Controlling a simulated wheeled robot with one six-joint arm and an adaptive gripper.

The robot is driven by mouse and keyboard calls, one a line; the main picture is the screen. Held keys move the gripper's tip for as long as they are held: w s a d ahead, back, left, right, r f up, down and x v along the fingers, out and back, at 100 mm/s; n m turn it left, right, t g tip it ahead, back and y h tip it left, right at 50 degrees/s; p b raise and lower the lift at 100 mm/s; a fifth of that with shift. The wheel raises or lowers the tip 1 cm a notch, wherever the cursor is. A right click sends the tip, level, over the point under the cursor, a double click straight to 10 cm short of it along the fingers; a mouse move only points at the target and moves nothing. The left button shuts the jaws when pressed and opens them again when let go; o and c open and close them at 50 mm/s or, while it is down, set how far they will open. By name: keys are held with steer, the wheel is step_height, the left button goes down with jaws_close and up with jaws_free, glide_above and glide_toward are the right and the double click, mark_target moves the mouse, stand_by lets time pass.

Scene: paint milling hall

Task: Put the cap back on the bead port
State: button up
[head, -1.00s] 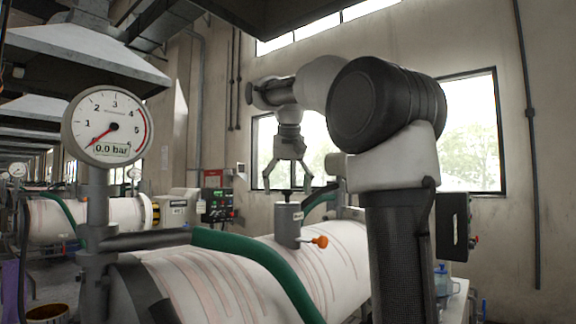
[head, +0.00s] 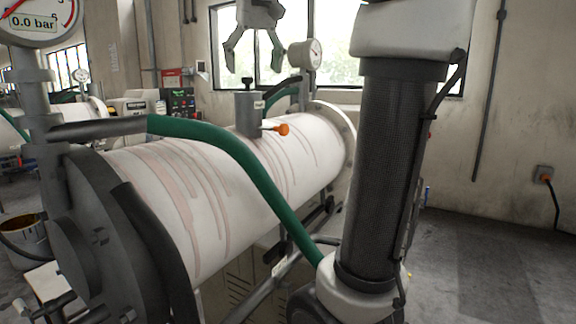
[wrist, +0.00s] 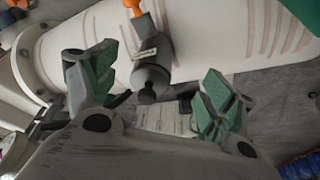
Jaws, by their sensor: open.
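The bead port (head: 249,114) is a short grey upright cylinder on top of the white mill drum, with an orange-ended handle (head: 283,129) at its side. A dark knobbed piece (head: 247,83), which looks like the cap, sits on top of the port; I cannot tell how firmly it is seated. My gripper (head: 255,66) is open and empty just above it, pointing down. In the wrist view, the dark cap (wrist: 150,78) shows between my spread, green-padded fingers (wrist: 160,88), apart from both. The labelled port (wrist: 147,50) is behind it.
The white drum (head: 180,190) has pinkish streaks. A green hose (head: 245,160) curves across its front. A pressure gauge (head: 312,54) stands behind the port, and another (head: 38,18) rises at the near left. The floor at right (head: 500,260) is clear.

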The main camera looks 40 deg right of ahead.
steer(key=s+a+f+n, duration=0.1)
steer(key=s+f, duration=0.4)
steer(key=f, duration=0.4)
steer(key=s+a+f+n, duration=0.1)
steer(key=s+f, duration=0.5)
steer(key=f, duration=0.4)
steer(key=s+f+n+t+y, duration=0.1)
steer(key=s+f, duration=0.4)
steer(key=f, duration=0.4)
steer(key=shift+s+a+f, duration=0.2)
steer(key=shift+s+a, duration=0.15)
steer(key=shift+a, duration=0.05)
